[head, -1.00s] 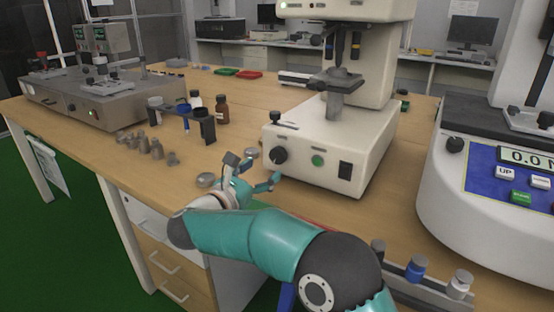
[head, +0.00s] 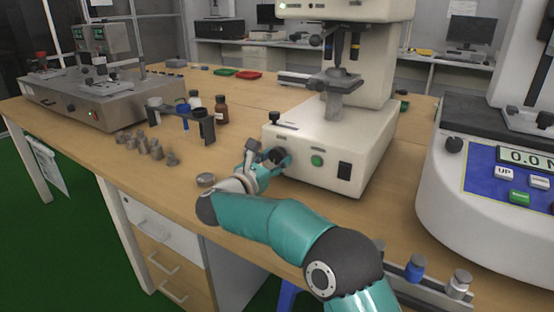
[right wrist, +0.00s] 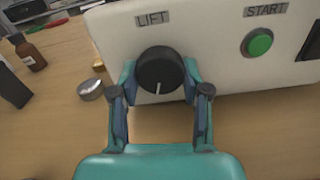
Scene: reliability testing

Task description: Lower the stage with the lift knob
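The lift knob (head: 277,156) is black and round on the front of a cream tester (head: 330,150). In the right wrist view, the knob (right wrist: 160,70) sits under the LIFT label, and its white mark points down. My right gripper (head: 268,160) is at the knob. Its fingers (right wrist: 160,84) stand open on either side of it, with the knob between the tips; contact is hard to tell. The grey stage (head: 345,98) stands on the tester's base, under the lens turret (head: 343,42), and a small gap shows between them. My left gripper is not in view.
A green START button (head: 317,160) and a black switch (head: 344,171) sit right of the knob. A small metal disc (head: 206,180) lies left of my gripper. Several metal weights, a brown bottle (head: 221,108) and a dark rack (head: 207,127) stand farther left.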

